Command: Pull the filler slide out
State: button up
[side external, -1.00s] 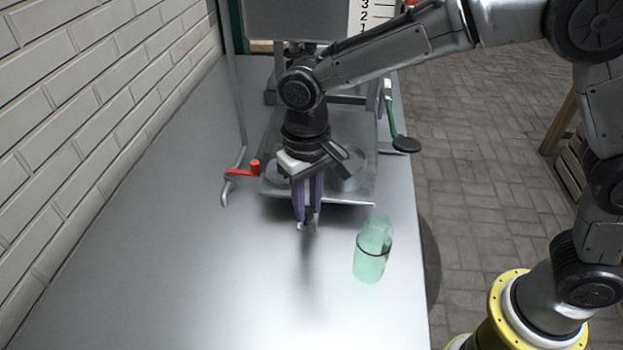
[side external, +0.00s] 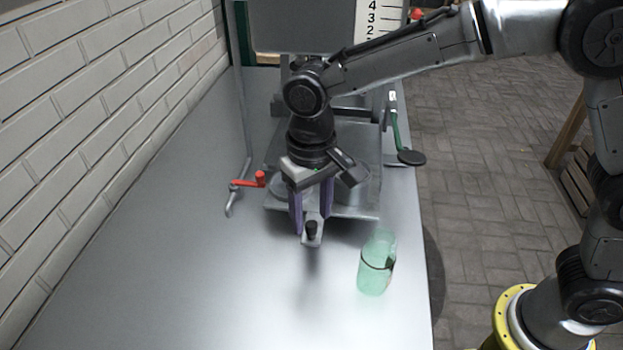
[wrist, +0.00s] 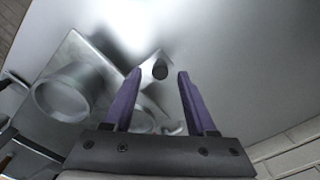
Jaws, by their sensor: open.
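In the wrist view the plate (wrist: 72,45) carries a round metal ring, and the knob (wrist: 160,72) shows between the fingertips. My gripper (side external: 312,222) points down over the front of the plate, its purple fingers apart on either side of the knob in the picture. It is open and holds nothing. Whether the fingertips are level with the knob is hard to tell. My arm hides part of the plate.
A green glass jar (side external: 376,264) stands on the metal table, right of my gripper. A red-handled crank (side external: 248,181) is at the left. A green lever with a dark pad (side external: 408,156) stands at the right. The table front is clear; a brick wall borders the left.

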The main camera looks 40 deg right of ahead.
notch_tip(320, 180, up, 13)
jog(key=shift+f, duration=0.15)
dwell(0.4)
jog(key=s+d+r+m+t, duration=0.15)
jog(key=s+d+r, duration=0.3)
jog(key=d, duration=0.45)
jog(key=s+d+r+m+t, duration=0.1)
jog(key=s+d+r+t, duration=0.15)
jog(key=s+d, duration=0.4)
jog(key=s+d+f+n, duration=0.1)
jog(key=s+d+f, duration=0.2)
jog(key=s+f, duration=0.1)
jog(key=s+d+f+n+t, duration=0.1)
jog(key=s+d+f, duration=0.3)
jog(key=f, duration=0.3)
jog(key=shift+s+d+f+t, duration=0.25)
jog(key=shift+s+d+t, duration=0.05)
jog(key=shift+s, duration=0.2)
jog(key=shift+n, duration=0.25)
